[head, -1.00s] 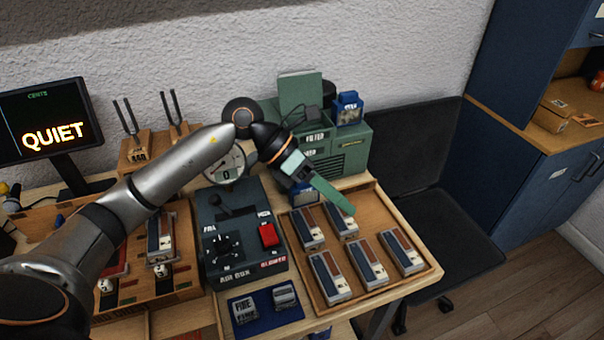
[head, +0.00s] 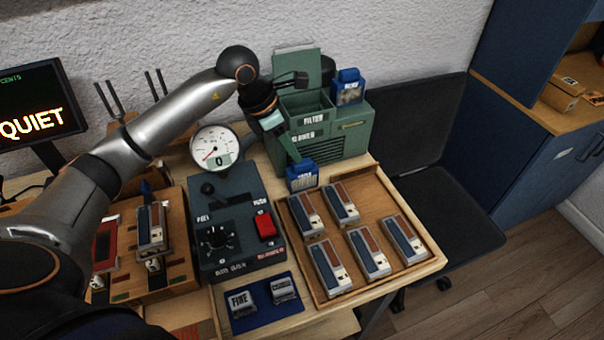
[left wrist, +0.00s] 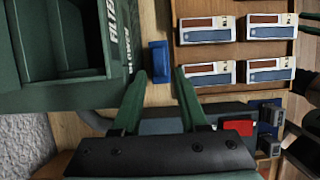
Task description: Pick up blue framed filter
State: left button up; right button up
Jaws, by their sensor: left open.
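A blue framed filter (head: 302,178) stands on the table in front of the green filter blower box (head: 345,142). It also shows in the left wrist view as a blue block (left wrist: 159,58), just beyond the fingertips. A second blue framed filter (head: 348,90) sits on top of the box at its right. My left gripper (head: 296,160) points down just behind and above the front filter. In the left wrist view its two green fingers (left wrist: 160,76) are spread and empty, with the filter in line with the gap. My right gripper is out of view.
A wooden tray (head: 382,292) with several blue and brown blocks lies right in front of the filter. A round gauge (head: 216,147) and a dark control box with a red button (head: 264,226) stand to the left. An open bin shows in the green box's top.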

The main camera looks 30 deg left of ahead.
aim_at(302, 174)
pick_arm(q)
jog(key=x, duration=0.4)
jog(key=shift+w+f+p, duration=0.15)
jog(key=shift+f+p, duration=0.1)
jog(key=shift+p, duration=0.1)
jog(key=shift+c, duration=0.2)
grip_shut()
